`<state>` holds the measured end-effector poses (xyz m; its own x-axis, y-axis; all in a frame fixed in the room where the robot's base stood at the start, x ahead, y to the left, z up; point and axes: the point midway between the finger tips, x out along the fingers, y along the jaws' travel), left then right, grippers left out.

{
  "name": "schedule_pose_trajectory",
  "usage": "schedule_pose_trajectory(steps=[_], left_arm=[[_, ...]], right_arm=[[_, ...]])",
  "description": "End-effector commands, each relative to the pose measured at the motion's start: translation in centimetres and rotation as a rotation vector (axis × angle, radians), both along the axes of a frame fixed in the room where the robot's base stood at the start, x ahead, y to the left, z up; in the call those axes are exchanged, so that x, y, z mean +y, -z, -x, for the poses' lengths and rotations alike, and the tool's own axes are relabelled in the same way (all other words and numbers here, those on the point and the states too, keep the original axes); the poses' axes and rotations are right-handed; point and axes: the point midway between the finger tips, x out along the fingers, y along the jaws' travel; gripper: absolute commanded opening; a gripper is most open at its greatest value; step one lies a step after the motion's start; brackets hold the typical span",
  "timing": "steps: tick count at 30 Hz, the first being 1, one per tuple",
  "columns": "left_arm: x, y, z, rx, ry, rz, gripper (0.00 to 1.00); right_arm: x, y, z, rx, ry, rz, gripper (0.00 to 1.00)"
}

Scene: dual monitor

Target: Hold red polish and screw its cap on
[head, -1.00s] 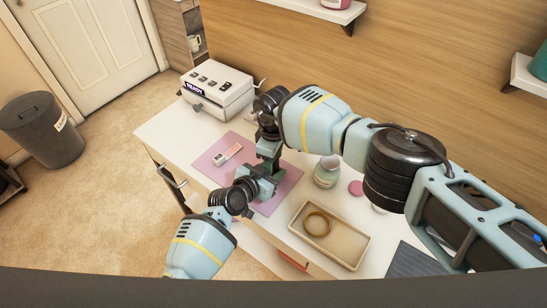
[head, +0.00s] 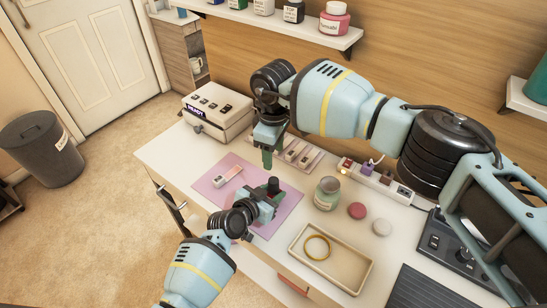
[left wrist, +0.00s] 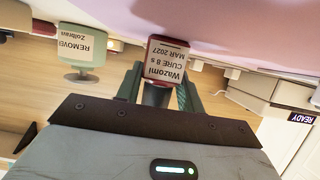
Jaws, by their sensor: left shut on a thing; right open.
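The polish bottle shows in the left wrist view (left wrist: 166,60), its white label reading "Wazomi CURE 8 s". A dark cap (head: 273,184) stands on top of it in the head view. My left gripper (head: 265,203) is shut on the bottle over the pink mat (head: 288,205); its fingers lie on both sides of the bottle in the left wrist view. How tightly the cap sits cannot be told. My right gripper (head: 267,157) is open, raised above and behind the bottle, apart from the cap.
A green remover jar (head: 327,194), a pink round lid (head: 357,210) and a beige tray (head: 298,243) with a yellow ring lie to the right. A small white and pink item (head: 227,175) lies on the mat. A white READY machine (head: 217,112) stands at the back left.

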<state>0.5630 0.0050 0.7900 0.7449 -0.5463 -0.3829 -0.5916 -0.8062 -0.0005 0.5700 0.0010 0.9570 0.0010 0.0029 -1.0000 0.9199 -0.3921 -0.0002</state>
Motion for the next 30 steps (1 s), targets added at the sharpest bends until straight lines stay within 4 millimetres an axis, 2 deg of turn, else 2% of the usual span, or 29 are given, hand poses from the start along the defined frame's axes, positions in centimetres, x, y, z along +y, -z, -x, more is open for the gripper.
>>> schedule_pose_trajectory(steps=[8,9,14,23,30], left_arm=[[0.0,0.1,0.0,0.001,0.0,-0.001,0.0],[0.0,0.1,0.0,0.001,0.0,-0.001,0.4],[0.0,0.1,0.0,0.001,0.0,-0.001,0.61],[0.1,0.0,0.1,0.0,0.0,0.0,0.63],[1.3,-1.1,1.6,-0.005,0.0,-0.002,0.63]], right_arm=[[0.0,-0.1,0.0,0.0,0.0,0.001,0.52],[0.0,-0.1,0.0,0.0,0.0,0.001,0.52],[0.0,-0.1,0.0,0.0,0.0,0.001,0.52],[0.0,-0.2,0.0,-0.001,0.0,0.0,0.52],[0.0,-2.1,-0.2,-0.024,0.0,0.0,0.52]])
